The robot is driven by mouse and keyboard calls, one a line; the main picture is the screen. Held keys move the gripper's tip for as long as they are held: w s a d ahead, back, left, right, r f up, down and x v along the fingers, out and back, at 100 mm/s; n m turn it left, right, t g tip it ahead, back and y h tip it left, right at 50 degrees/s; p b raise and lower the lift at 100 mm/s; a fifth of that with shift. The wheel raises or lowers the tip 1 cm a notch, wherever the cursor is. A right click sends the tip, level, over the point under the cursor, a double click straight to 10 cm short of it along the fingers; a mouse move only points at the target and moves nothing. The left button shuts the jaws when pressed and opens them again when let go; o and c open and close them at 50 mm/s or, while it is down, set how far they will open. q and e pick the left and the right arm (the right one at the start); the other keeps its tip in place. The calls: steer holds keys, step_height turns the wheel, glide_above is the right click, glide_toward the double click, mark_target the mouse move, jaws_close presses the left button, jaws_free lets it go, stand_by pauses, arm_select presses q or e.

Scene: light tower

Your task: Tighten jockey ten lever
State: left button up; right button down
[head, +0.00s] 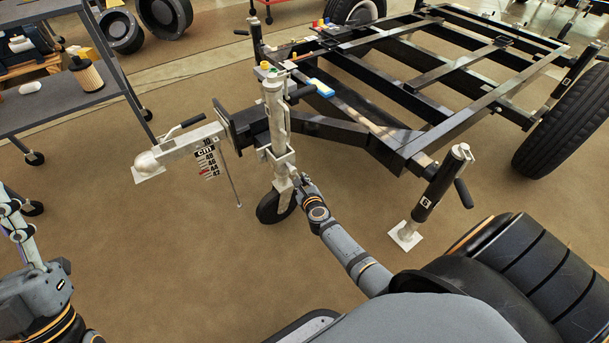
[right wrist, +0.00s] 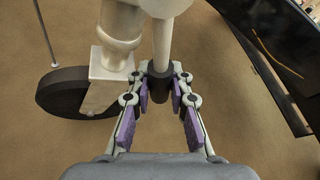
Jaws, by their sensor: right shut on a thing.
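The jockey stand (head: 277,115) is a pale upright tube on the black trailer's drawbar, with a dark wheel (head: 270,209) at its foot on the floor. The wheel also shows at the left in the right wrist view (right wrist: 60,92). My right gripper (head: 301,182) is beside the lower part of the stand. In the right wrist view my right gripper (right wrist: 160,82) has its purple-padded fingers closed around the dark grip of the pale lever (right wrist: 162,45). My left gripper (head: 14,222) is at the left edge, partly cut off, away from the stand.
The trailer frame (head: 345,131) stretches back to the right. A coupling (head: 165,150) with a height scale (head: 207,161) lies left of the stand. A support leg (head: 440,185) stands at the right. A grey shelf cart (head: 60,100) is at the left. The floor between is clear.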

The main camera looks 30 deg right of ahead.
steer(key=shift+a+f+m+p, duration=0.1)
steer(key=shift+a+m+p, duration=0.3)
steer(key=shift+a, duration=0.05)
arm_select(q)
steer(key=w+f+n+g+y, duration=0.1)
steer(key=w+f+g, duration=0.15)
steer(key=f, duration=0.25)
steer(key=w+f+g+y+p, duration=0.1)
steer(key=w+f+g, duration=0.15)
steer(key=f, duration=0.35)
steer(key=w+f+n+g+y, duration=0.1)
steer(key=w+f+g, duration=0.1)
steer(key=f+g, duration=0.25)
steer(key=s+f+g+p, duration=0.1)
steer(key=s+f+g, duration=0.1)
steer(key=f, duration=0.6)
steer(key=s+f+g, duration=0.2)
steer(key=f+g, duration=0.3)
steer(key=f, duration=0.4)
steer(key=shift+s+f+p, duration=0.3)
steer(key=shift+s+p, duration=0.05)
steer(key=shift+s, duration=0.05)
arm_select(e)
steer(key=shift+s+a+f+m+g+y, duration=0.1)
steer(key=shift+a+f+m+g+y, duration=0.15)
steer(key=shift+a+m+y, duration=0.4)
steer(key=shift+s+a+f+m+g+y, duration=0.1)
steer(key=shift+a+m+g+y, duration=0.15)
steer(key=shift+a+m+y, duration=0.4)
steer(key=shift+a, duration=0.1)
